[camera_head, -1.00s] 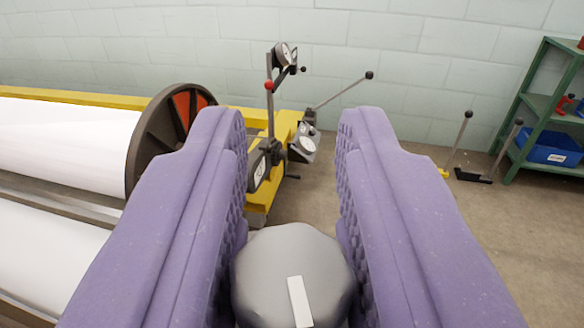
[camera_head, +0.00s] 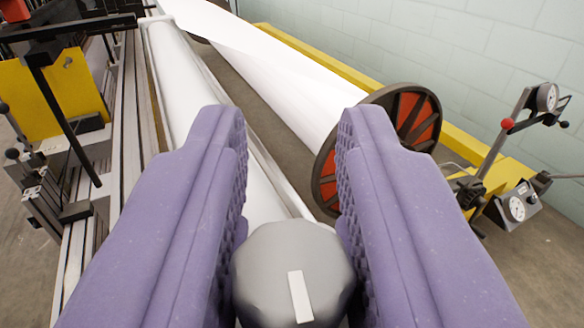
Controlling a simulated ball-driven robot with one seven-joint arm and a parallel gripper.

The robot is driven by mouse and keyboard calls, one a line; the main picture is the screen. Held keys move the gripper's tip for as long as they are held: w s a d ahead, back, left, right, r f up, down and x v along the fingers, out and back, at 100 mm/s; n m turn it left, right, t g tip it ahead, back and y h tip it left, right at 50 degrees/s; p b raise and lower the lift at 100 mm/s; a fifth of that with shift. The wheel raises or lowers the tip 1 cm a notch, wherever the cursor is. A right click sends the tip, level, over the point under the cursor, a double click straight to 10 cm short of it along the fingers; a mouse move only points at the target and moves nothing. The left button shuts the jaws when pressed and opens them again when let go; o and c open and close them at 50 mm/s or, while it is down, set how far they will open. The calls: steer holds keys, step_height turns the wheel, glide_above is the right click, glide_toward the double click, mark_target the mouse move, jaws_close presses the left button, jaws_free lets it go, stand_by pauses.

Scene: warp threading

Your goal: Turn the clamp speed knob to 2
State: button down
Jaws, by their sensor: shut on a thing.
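A grey, many-sided knob (camera_head: 268,262) with a white pointer bar (camera_head: 300,297) on its top sits at the bottom middle of the view. My gripper (camera_head: 292,215) has one purple padded finger on each side of the knob and is shut on it. The pointer bar runs nearly straight up and down in the picture, a little right of the knob's middle. The scale and numbers around the knob, and whatever it is mounted on, are hidden.
A long white roll (camera_head: 265,70) ends in a dark wheel with red panels (camera_head: 420,120) beyond the right finger. A post with a dial gauge (camera_head: 546,97) and a lower dial box (camera_head: 517,207) stand at right. Machine rails and a yellow panel (camera_head: 65,95) are at left.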

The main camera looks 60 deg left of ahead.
steer(key=shift+n+g+y, duration=0.3)
steer(key=shift+n+g, duration=0.2)
steer(key=shift+g, duration=0.2)
steer(key=shift+s+g, duration=0.1)
steer(key=shift+g, duration=0.2)
steer(key=c, duration=0.9)
jaws_free()
steer(key=shift+c, duration=0.2)
steer(key=p+v, duration=0.2)
steer(key=v, duration=0.4)
steer(key=shift+d, duration=0.4)
steer(key=shift+s+d, duration=0.25)
steer(key=shift+d, duration=0.15)
steer(key=shift+c, duration=0.2)
